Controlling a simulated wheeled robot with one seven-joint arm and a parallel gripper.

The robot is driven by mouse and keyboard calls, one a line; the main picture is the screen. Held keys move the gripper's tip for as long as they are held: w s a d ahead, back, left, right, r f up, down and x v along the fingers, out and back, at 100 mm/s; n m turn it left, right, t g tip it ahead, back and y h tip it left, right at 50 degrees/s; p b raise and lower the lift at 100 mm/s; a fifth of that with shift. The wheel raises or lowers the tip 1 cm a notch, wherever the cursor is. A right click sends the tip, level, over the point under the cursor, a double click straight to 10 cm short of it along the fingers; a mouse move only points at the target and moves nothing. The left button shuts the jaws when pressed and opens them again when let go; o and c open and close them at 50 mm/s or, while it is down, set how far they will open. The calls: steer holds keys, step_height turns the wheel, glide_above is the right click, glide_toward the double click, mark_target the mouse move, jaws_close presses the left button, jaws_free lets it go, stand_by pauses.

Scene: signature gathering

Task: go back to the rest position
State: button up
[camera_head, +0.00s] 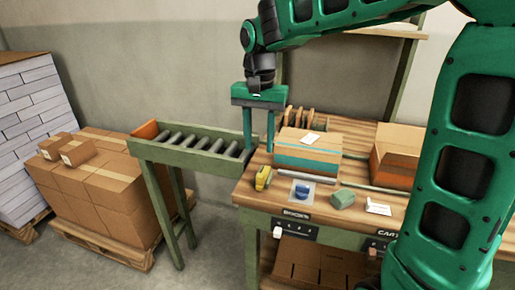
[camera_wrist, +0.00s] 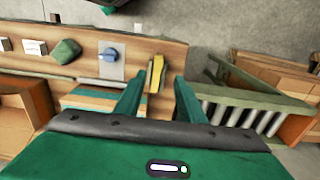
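My gripper (camera_head: 259,128) hangs from my green arm, fingers pointing down, above the left end of the wooden workbench (camera_head: 342,205), beside the end of the roller conveyor. Its two fingers are apart and nothing shows between them. In the wrist view my gripper (camera_wrist: 158,88) also has its fingers spread, with a yellow tool (camera_wrist: 156,74) on the bench beyond them. That yellow tool (camera_head: 263,178) lies near the bench's front left corner in the head view. A blue round object (camera_head: 302,190) sits on a pale square plate to its right.
The green roller conveyor (camera_head: 196,146) meets the bench on the left. A cardboard box with a teal band (camera_head: 307,151), an open carton (camera_head: 396,158), a grey-green lump (camera_head: 342,199) and a white card (camera_head: 378,208) are on the bench. Stacked cartons (camera_head: 103,188) stand on a pallet at left.

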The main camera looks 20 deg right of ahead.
stand_by(0.4)
steer(key=s+d+f, duration=0.2)
steer(key=s+d, duration=1)
steer(key=d, duration=0.2)
steer(key=s+d+f, duration=0.3)
steer(key=s, duration=0.4)
steer(key=s+d+f, duration=0.3)
steer(key=s, duration=0.5)
steer(key=shift+s+n, duration=0.3)
steer(key=shift+n, duration=0.1)
steer(key=shift+w+f, duration=0.25)
steer(key=shift+w, duration=0.4)
